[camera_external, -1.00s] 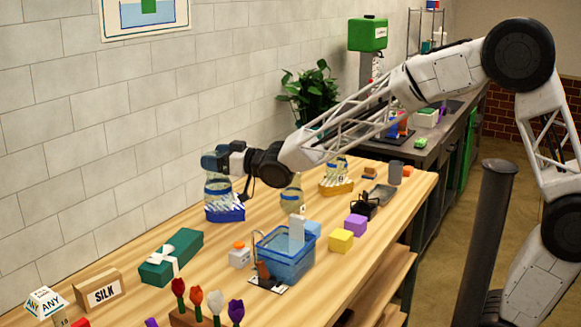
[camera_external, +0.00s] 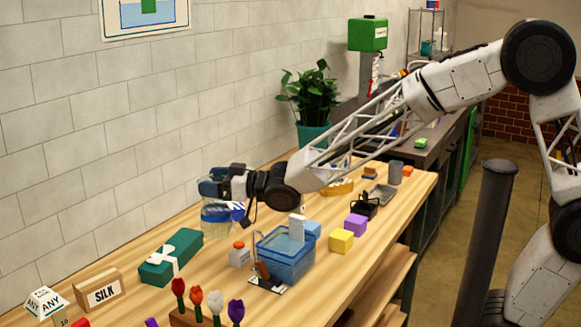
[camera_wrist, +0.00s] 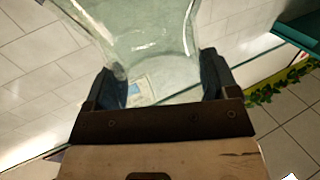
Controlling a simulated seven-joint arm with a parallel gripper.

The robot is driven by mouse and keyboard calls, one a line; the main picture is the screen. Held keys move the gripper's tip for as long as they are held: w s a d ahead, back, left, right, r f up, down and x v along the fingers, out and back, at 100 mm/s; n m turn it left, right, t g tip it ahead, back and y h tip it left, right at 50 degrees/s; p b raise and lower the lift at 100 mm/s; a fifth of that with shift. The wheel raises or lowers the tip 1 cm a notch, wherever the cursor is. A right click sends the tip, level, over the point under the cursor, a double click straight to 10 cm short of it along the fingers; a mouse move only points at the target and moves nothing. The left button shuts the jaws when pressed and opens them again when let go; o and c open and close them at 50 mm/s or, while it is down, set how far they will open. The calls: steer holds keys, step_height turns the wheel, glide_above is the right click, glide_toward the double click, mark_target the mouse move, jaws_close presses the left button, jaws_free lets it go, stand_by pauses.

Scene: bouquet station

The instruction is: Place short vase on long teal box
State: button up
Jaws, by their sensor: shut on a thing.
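In the wrist view, the glass (camera_wrist: 155,45) fills the space between the two fingers of my gripper (camera_wrist: 162,85). I cannot tell whether its bottom touches the table. The long teal box (camera_external: 183,244), with a white ribbon and bow, lies on the table in front and to the left of the vase. Its top carries only the bow.
A blue striped holder (camera_external: 238,211) is partly hidden behind the vase. A blue clear bin (camera_external: 288,262), a small white bottle with orange cap (camera_external: 239,256), a SILK box (camera_external: 98,289) and flowers (camera_external: 216,303) stand nearby.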

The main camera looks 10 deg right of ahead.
steer(key=shift+f, duration=1.45)
steer(key=shift+a, duration=0.1)
steer(key=w+a+f, duration=0.1)
steer(key=w+a, duration=0.8)
steer(key=a, duration=0.3)
steer(key=shift+w+a+f, duration=0.25)
steer(key=shift+w+a, duration=0.05)
steer(key=shift+a, duration=0.05)
steer(key=shift+f, duration=1.9)
steer(key=o, duration=1.6)
steer(key=shift+o, duration=0.2)
steer(key=shift+d, duration=0.1)
